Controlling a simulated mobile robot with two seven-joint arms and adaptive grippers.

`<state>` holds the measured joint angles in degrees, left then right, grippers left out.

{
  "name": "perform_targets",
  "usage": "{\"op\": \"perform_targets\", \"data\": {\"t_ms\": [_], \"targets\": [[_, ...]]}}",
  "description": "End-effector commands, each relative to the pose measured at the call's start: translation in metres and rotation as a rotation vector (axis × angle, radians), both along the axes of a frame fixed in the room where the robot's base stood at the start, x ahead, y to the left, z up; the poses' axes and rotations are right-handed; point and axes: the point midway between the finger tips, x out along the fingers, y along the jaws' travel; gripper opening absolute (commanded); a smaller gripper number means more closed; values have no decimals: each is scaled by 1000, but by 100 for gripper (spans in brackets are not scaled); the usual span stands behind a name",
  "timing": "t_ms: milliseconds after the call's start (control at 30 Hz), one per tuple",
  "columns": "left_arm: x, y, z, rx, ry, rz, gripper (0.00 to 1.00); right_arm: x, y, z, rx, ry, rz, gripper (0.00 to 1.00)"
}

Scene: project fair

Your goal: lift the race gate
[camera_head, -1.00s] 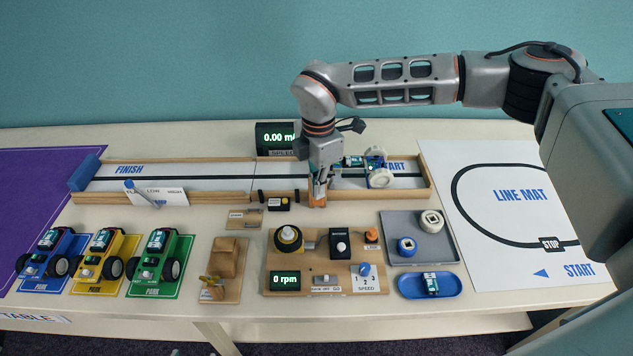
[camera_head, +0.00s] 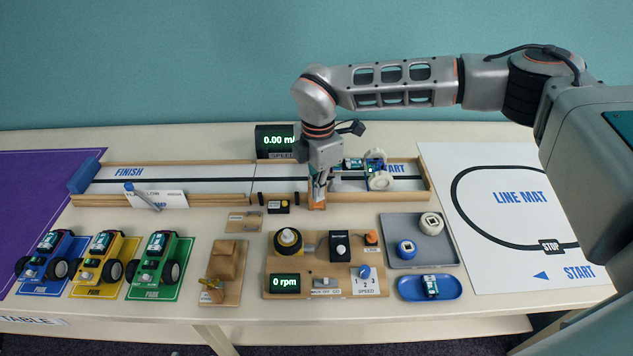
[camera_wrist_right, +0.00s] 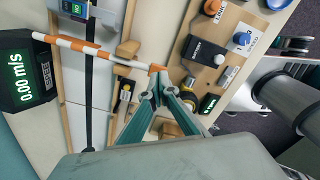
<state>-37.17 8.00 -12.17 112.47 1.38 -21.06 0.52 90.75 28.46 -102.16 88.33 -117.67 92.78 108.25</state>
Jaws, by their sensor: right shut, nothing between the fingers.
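The race gate (camera_wrist_right: 100,53) is an orange-and-white striped bar in the right wrist view. It lies across the track, from beside the speed display to its near edge. In the head view my gripper hides most of it. My right gripper (camera_head: 317,203) points down at the track's near edge. Its teal fingers are shut with nothing between them. In the right wrist view the fingertips (camera_wrist_right: 161,80) are close to the bar's near end; I cannot tell whether they touch it. My left gripper is not in view.
The wooden-edged track (camera_head: 215,186) holds a car with white wheels (camera_head: 380,180) right of my gripper. A black speed display (camera_head: 274,140) stands behind. In front are a motor test board (camera_head: 310,262), a grey tray (camera_head: 404,229) and several parked cars. The line mat (camera_head: 500,220) lies right.

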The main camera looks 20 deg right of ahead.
Motion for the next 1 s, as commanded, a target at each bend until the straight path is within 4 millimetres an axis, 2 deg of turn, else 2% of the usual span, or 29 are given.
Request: {"op": "perform_targets", "data": {"t_ms": [433,1000], "targets": [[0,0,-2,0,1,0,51,0,0,-3,0,0,0,0],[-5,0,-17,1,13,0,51,4,-1,-29,0,1,1,0]]}}
